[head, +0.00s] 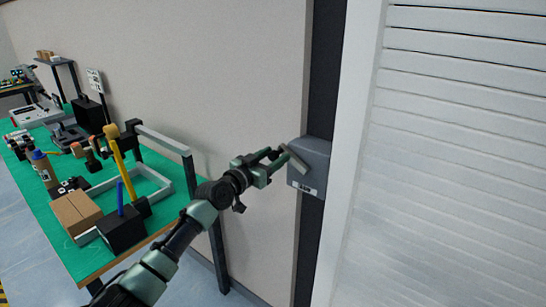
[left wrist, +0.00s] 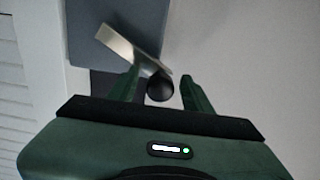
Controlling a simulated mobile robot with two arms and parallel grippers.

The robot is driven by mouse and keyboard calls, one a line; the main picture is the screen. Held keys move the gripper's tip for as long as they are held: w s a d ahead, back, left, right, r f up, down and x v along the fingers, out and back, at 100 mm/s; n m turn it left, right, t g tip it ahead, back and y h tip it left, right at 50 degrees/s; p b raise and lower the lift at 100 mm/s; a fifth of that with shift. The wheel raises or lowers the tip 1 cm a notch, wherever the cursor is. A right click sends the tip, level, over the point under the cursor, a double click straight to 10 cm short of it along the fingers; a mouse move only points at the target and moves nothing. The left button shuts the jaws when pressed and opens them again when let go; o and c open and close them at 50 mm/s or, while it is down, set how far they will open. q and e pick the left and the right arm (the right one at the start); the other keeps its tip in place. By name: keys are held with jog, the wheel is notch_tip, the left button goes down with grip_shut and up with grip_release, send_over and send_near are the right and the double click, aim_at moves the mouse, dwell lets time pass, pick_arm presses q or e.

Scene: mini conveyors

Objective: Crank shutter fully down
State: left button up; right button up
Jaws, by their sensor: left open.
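The white slatted shutter (head: 450,150) fills the right of the head view, its slats spanning the visible height; its lower edge is out of frame. A grey crank box (head: 318,168) is mounted on the dark post left of it. The pale crank arm (head: 297,160) tilts across the box front; it also shows in the left wrist view (left wrist: 125,45). Its round black knob (left wrist: 160,88) lies between the finger tips of my left gripper (head: 274,160), which is open around it. I cannot tell whether either finger touches the knob. My right gripper is not in view.
A green-topped workbench (head: 75,225) stands at the left with cardboard boxes (head: 76,212), a black block (head: 120,230) and several tools. A grey metal frame (head: 162,138) rises at its near end. A plain beige wall (head: 230,80) runs behind.

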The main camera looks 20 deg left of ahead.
pick_arm(q)
grip_shut()
dwell(1.4)
